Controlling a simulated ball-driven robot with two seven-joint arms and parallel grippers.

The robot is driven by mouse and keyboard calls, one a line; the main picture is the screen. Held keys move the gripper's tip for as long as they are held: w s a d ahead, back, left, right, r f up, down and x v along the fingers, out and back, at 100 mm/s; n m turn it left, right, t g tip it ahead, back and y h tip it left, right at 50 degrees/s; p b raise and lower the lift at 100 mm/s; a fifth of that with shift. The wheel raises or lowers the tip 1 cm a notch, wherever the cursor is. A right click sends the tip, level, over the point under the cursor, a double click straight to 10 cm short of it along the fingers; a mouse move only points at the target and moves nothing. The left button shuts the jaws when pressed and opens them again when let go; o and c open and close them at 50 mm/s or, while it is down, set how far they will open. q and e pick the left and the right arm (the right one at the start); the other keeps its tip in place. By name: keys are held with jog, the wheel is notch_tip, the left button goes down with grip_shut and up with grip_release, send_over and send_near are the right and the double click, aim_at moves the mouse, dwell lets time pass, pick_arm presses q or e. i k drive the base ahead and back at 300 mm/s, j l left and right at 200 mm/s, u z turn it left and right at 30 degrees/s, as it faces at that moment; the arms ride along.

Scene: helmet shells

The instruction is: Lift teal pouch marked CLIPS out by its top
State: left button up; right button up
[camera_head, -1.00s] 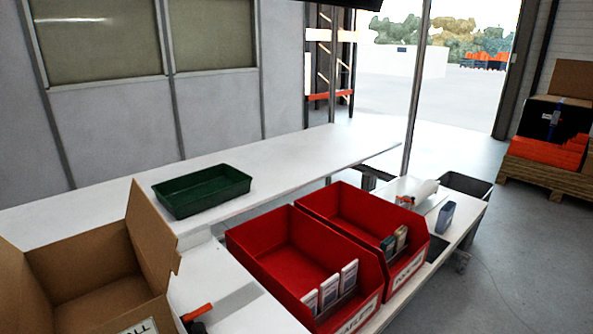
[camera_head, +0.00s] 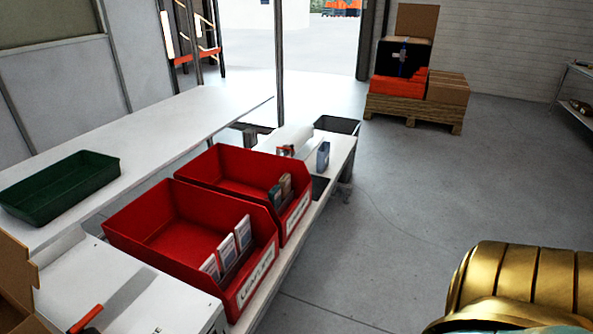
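Two small upright pouches stand at the front of the far red bin (camera_head: 214,166). One is dark teal (camera_head: 276,196) and the other is brownish (camera_head: 286,185). Their lower parts are hidden by the bin's front wall. Any marking on the teal one is too small to read. Neither of my grippers is in view.
A nearer red bin (camera_head: 140,222) holds several white-and-blue packs (camera_head: 226,250). A green tray (camera_head: 60,190) lies on the white table at left. An open cardboard box (camera_head: 14,262) and an orange-handled tool (camera_head: 86,318) are at lower left. Grey floor is clear at right.

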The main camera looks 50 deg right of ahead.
aim_at(274, 195)
jog(key=z, duration=1.35)
jog(key=i+l+u, duration=0.1)
jog(key=u, duration=0.3)
jog(key=l+u, duration=0.1)
jog(key=u, duration=0.3)
jog(key=i+l+u, duration=0.1)
jog(key=u, duration=0.3)
jog(key=l+u, duration=0.35)
jog(key=i+j, duration=0.05)
jog(key=j, duration=0.05)
